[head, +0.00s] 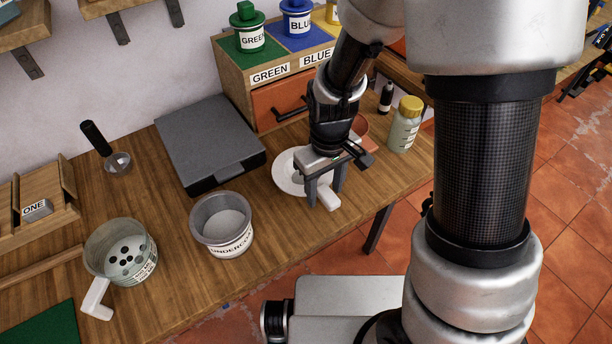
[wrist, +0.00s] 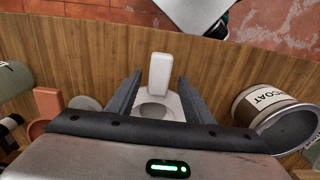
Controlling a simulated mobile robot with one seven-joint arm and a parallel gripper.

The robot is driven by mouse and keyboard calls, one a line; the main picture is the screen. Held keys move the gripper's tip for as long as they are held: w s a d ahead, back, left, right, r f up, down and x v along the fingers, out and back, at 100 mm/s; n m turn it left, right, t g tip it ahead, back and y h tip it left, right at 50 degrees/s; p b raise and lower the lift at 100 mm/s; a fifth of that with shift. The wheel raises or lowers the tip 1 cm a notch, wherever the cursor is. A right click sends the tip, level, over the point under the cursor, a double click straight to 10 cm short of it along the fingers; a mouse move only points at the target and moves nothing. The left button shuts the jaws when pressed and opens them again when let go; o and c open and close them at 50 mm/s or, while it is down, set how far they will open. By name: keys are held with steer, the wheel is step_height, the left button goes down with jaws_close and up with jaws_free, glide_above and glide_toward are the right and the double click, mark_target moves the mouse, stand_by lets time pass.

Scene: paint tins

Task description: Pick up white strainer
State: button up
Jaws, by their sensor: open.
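The white strainer (head: 284,178) lies on the wooden bench near its front edge, a round white disc with a short handle pointing toward the edge. In the wrist view its handle (wrist: 160,74) stands out ahead, with the round part partly hidden by my gripper. My gripper (head: 324,196) is open above the strainer, its two fingers on either side of the handle. In the wrist view my gripper (wrist: 158,88) has the strainer centred between its fingers with gaps on both sides. I cannot tell how high the fingertips are above the bench.
An undercoat tin (head: 228,235) stands left of the strainer, and a dark grey case (head: 209,140) lies behind. A terracotta dish (head: 361,127) and a yellow-capped jar (head: 404,125) are close on the right.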

steer(key=shift+w+f, duration=0.15)
steer(key=shift+f, duration=1.4)
jaws_close()
steer(key=shift+r, duration=0.15)
